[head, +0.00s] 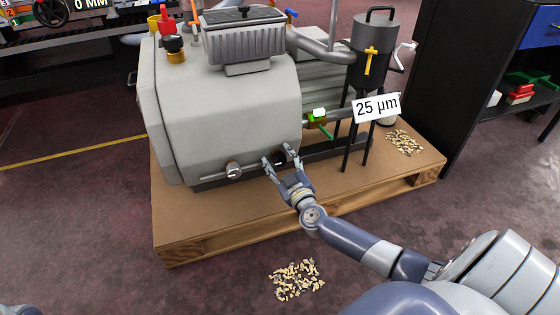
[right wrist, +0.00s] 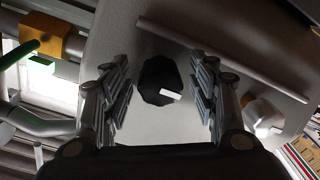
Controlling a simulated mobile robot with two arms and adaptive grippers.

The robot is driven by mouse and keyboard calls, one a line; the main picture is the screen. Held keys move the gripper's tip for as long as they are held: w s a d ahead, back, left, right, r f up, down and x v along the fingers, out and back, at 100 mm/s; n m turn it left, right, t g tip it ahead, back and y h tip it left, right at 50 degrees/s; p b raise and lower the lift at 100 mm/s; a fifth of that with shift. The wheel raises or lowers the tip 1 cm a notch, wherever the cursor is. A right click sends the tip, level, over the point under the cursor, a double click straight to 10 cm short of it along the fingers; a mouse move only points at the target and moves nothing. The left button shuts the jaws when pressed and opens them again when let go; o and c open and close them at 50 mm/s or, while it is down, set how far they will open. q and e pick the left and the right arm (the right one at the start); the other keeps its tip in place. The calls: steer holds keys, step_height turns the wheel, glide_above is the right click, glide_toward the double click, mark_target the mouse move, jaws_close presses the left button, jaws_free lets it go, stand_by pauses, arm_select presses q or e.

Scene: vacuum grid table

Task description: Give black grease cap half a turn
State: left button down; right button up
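The black grease cap (right wrist: 159,80) sits on the grey face of the vacuum pump (head: 220,120), near its lower right edge. It is dark with a small white mark on its lower right in the right wrist view, and it also shows in the head view (head: 280,158). My right gripper (right wrist: 162,88) is open, with one finger on each side of the cap. A gap shows between each finger and the cap, so neither seems to touch it. My left gripper is not in view.
A silver cap (head: 233,170) sits left of the black cap on the pump. A yellow valve with a green handle (head: 317,118) and a 25 µm sign (head: 377,107) are to the right. The pump stands on a wooden pallet (head: 210,240); loose chips (head: 297,280) lie on the floor.

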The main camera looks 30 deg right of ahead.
steer(key=c, duration=1)
steer(key=shift+o, duration=0.2)
